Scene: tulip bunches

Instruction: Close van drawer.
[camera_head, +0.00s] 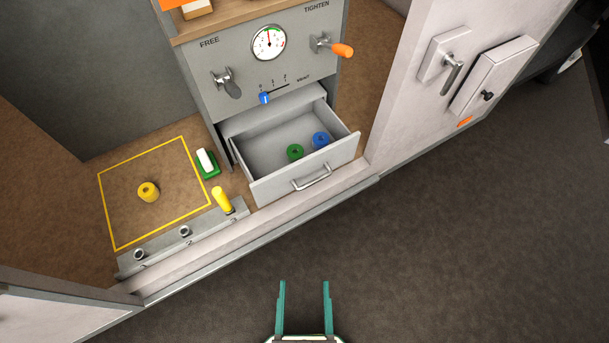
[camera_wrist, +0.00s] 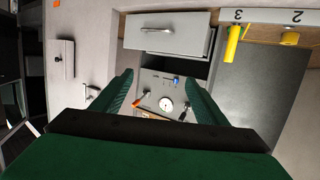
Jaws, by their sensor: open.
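The grey van drawer (camera_head: 257,190) is pulled out at the bottom of a grey cabinet, with a metal bar handle (camera_head: 312,178) on its front. A green ring (camera_head: 295,152) and a blue ring (camera_head: 320,140) are inside it. The drawer front also shows in the wrist view (camera_wrist: 166,34), with its handle (camera_wrist: 158,30). My gripper (camera_head: 304,284) is open and empty, in front of the van and apart from the drawer. In the wrist view its green fingers (camera_wrist: 160,84) spread to either side of the cabinet panel. The drawer's inside is hidden in the wrist view.
A gauge (camera_head: 268,43), an orange-handled lever (camera_head: 332,47) and a blue slider knob (camera_head: 265,98) are on the cabinet. A yellow ring (camera_head: 148,191), green-and-white block (camera_head: 207,164) and yellow handle (camera_head: 222,200) lie left. A white van door (camera_head: 445,110) stands right. The front floor is clear.

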